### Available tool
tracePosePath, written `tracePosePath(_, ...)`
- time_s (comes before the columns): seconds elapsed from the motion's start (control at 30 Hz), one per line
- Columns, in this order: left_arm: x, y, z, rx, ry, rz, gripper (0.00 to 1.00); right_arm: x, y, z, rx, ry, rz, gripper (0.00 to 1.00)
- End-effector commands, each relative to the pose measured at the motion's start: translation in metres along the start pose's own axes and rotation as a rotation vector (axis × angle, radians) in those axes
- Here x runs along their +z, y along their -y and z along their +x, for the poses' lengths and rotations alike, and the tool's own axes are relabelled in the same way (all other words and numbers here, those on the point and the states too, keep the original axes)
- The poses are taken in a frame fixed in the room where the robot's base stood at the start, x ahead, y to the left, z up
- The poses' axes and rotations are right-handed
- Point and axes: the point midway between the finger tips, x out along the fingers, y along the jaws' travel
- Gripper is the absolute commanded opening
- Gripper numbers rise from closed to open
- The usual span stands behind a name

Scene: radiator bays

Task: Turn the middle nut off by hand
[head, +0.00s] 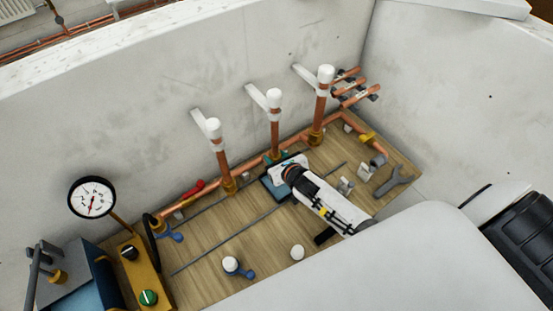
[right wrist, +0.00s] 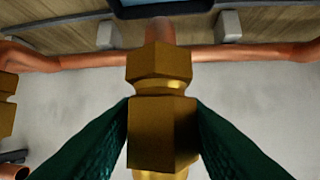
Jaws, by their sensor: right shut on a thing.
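Three upright copper pipes with white caps rise from a horizontal copper pipe (head: 205,193) in the head view. The middle pipe (head: 275,132) stands between the left pipe (head: 220,155) and the right pipe (head: 320,105). My right gripper (head: 279,158) is at the foot of the middle pipe and hides most of its fitting. In the right wrist view the brass middle nut (right wrist: 162,132) sits between the two green fingers, which are shut on its sides. A second brass hex part (right wrist: 158,62) lies in line with it, against the copper pipe (right wrist: 240,57). My left gripper is not in view.
A pressure gauge (head: 92,197) and a yellow box with knobs (head: 140,270) stand at the left. A grey wrench (head: 394,181) lies at the right, a blue-handled valve (head: 236,267) at the front. White walls (head: 150,110) enclose the back and right.

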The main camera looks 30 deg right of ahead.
Motion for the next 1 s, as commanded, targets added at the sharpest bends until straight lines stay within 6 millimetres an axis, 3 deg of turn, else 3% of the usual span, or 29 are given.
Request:
tracePosePath(0.4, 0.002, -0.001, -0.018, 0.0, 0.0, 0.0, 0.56, -0.002, -0.001, -0.001, -0.074, 0.0, -0.038, 0.24)
tracePosePath(1.0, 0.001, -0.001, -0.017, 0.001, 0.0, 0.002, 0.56, -0.001, -0.003, 0.001, -0.211, -0.001, -0.111, 0.24)
